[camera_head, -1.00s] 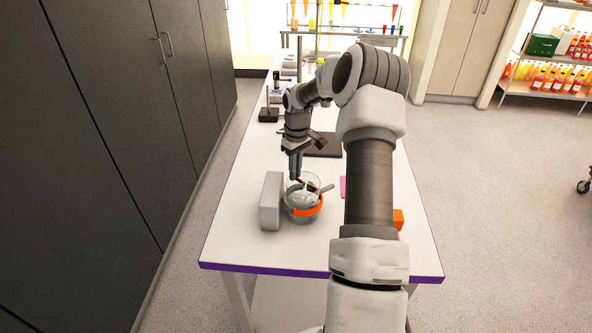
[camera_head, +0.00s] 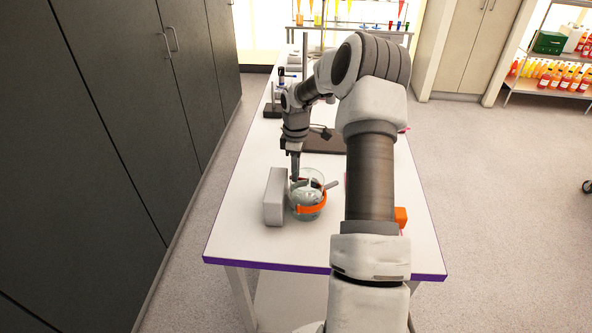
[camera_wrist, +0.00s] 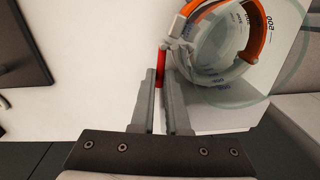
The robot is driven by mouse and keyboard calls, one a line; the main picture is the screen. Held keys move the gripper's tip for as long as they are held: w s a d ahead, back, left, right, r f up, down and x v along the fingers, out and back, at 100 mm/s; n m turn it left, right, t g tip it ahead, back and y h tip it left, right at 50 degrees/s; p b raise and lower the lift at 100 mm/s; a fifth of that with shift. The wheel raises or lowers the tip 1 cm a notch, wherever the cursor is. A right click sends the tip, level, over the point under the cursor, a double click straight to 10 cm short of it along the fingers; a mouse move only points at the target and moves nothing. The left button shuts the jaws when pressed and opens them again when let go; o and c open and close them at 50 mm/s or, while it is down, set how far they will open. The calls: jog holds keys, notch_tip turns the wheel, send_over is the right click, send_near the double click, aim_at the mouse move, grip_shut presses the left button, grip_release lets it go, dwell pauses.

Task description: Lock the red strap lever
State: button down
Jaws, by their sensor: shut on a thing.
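A clear glass beaker with an orange strap (camera_head: 312,209) stands on the white table. In the wrist view the beaker (camera_wrist: 234,80) is at the upper right, with printed markings. The red strap lever (camera_wrist: 162,66) sticks out at the beaker's left side. My gripper (camera_wrist: 160,78) is shut on the red lever, whose lower end lies between the fingertips. In the head view my gripper (camera_head: 295,176) points down at the beaker's back left rim, and the lever is hard to make out there.
A grey block (camera_head: 274,197) stands close at the beaker's left. A dark board (camera_head: 322,143) lies behind it. An orange item (camera_head: 400,216) sits partly behind my arm. The front of the white table (camera_head: 285,248) is clear.

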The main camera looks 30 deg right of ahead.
dwell(0.4)
jog(key=c, duration=0.9)
grip_release()
jog(key=shift+f, duration=0.1)
